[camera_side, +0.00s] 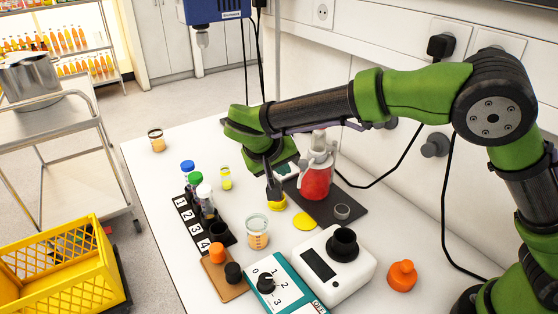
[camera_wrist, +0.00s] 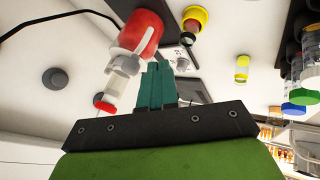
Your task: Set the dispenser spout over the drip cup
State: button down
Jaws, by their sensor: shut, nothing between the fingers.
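The dispenser (camera_side: 316,178) is a red bottle with a pale top, upright on a dark mat (camera_side: 360,199). In the wrist view the dispenser (camera_wrist: 146,28) is left of the fingertips, with a clear top part and a pale curved tube, probably the spout (camera_wrist: 143,42). My gripper (camera_side: 273,192) is shut and empty, pointing down left of the dispenser; its teal fingers (camera_wrist: 157,68) show close to the dispenser top. I cannot tell whether they touch. A small grey cup (camera_side: 342,212), possibly the drip cup, stands on the mat's front part.
A numbered rack (camera_side: 187,211) with capped tubes stands left. A clear cup (camera_side: 257,233), a white meter (camera_side: 352,268), a teal control box (camera_side: 278,284) and an orange bottle (camera_side: 402,276) are in front. The left rear table is mostly clear.

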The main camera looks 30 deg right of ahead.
jog(key=shift+s+d, duration=0.2)
jog(key=shift+d, duration=0.8)
jog(key=shift+s, duration=0.1)
jog(key=shift+s+d+n, duration=0.15)
jog(key=shift+s+n, duration=0.1)
jog(key=shift+n, duration=0.15)
jog(key=shift+s, duration=0.1)
jog(key=s+d+n+t+y, duration=0.3)
jog(key=s+d+n, duration=0.4)
jog(key=d, duration=0.3)
jog(key=shift+d+n+t+y, duration=0.3)
jog(key=shift+n+y, duration=0.5)
jog(key=shift+d, duration=0.25)
